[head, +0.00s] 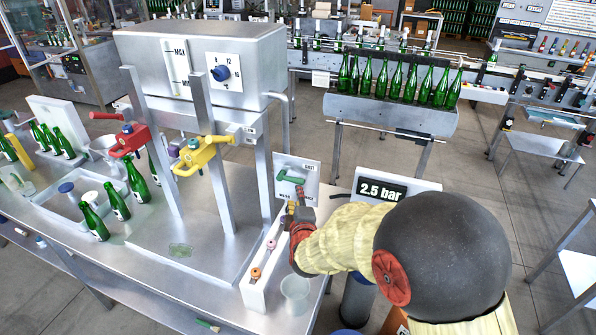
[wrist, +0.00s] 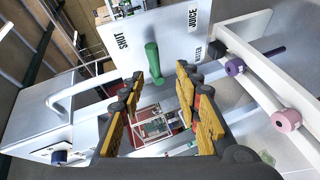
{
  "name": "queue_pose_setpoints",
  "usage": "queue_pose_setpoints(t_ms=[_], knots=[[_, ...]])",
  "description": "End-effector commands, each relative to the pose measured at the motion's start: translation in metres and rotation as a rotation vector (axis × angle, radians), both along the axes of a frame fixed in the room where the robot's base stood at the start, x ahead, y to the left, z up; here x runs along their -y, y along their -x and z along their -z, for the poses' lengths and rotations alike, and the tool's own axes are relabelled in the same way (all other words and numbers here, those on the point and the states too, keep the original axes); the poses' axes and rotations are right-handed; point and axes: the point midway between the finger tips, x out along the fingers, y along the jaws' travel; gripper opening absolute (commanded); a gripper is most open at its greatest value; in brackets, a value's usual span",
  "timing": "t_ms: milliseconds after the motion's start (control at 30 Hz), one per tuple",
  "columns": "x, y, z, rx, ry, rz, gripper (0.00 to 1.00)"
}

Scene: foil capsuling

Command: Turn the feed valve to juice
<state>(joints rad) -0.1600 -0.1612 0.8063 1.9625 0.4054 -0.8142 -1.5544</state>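The feed valve is a green lever handle (head: 291,177) on a pale upright plate (head: 311,188) at the right end of the bench. In the wrist view the green handle (wrist: 154,63) stands on the plate (wrist: 172,43), with SHUT on the left, JUICE at upper right and another label partly hidden at right. I cannot tell which label the lever points to. My gripper (head: 295,212) is just below the handle in the head view. In the wrist view my gripper (wrist: 158,80) is open, its yellow-padded fingers apart on either side of the handle's near end. Contact is not visible.
A white rail with coloured knobs (head: 247,297) lies left of my gripper. A clear cup (head: 295,287) stands near the bench edge. A 2.5 bar display (head: 383,190) is just right. The red (head: 130,140) and yellow (head: 203,154) levered fittings are farther left.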

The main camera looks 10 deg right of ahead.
Motion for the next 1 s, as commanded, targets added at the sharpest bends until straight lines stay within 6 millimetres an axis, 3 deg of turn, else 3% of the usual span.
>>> queue_pose_setpoints(t_ms=[267, 700, 1000], knots=[[0.008, -0.008, 0.000, 0.046, 0.155, 0.016, 0.33], [0.020, -0.066, 0.010, 0.048, 0.157, 0.018, 0.33], [0.022, -0.080, 0.013, 0.047, 0.156, 0.016, 0.33]])
